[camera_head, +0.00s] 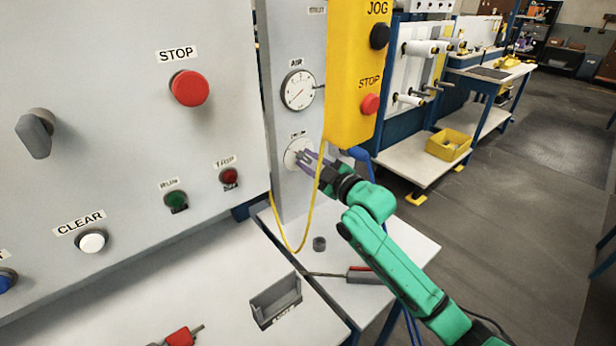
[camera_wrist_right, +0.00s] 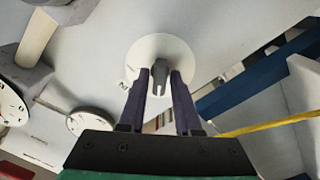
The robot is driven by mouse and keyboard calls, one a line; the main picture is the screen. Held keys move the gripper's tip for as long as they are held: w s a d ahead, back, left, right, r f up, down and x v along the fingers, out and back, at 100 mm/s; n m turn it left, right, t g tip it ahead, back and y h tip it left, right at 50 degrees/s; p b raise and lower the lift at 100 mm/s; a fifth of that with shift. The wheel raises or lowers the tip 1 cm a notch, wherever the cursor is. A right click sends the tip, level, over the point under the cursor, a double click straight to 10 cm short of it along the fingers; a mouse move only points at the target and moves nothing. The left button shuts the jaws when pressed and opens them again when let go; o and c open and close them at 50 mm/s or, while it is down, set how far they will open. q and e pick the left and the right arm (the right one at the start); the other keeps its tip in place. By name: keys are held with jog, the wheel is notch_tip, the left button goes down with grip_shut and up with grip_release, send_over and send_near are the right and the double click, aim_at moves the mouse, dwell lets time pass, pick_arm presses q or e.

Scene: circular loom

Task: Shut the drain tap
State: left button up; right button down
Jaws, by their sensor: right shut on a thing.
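The drain tap is a small grey handle (camera_wrist_right: 160,66) on a round pale disc (camera_wrist_right: 142,52) on the grey post. In the head view the disc (camera_head: 292,153) sits below the AIR gauge, with a small label above it that is too blurred to read. My right gripper (camera_head: 308,158) comes to it from the right. Its two purple fingers (camera_wrist_right: 162,88) lie on either side of the handle and are shut on it. The fingers hide most of the tap in the head view. My left gripper is not in view.
The AIR gauge (camera_head: 298,90) is above the tap. A yellow pendant box (camera_head: 352,90) with JOG and STOP buttons hangs just right of it. Its yellow cable (camera_head: 308,222) loops down close to my right gripper. A white shelf (camera_head: 395,240) lies below.

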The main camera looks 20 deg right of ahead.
jog(key=c, duration=0.9)
grip_release()
jog(key=shift+o, duration=0.5)
jog(key=shift+w+f, duration=0.1)
jog(key=shift+w, duration=0.1)
jog(key=shift+s, duration=0.1)
jog(key=p+v, duration=0.2)
jog(key=v, duration=0.5)
jog(key=shift+p, duration=0.3)
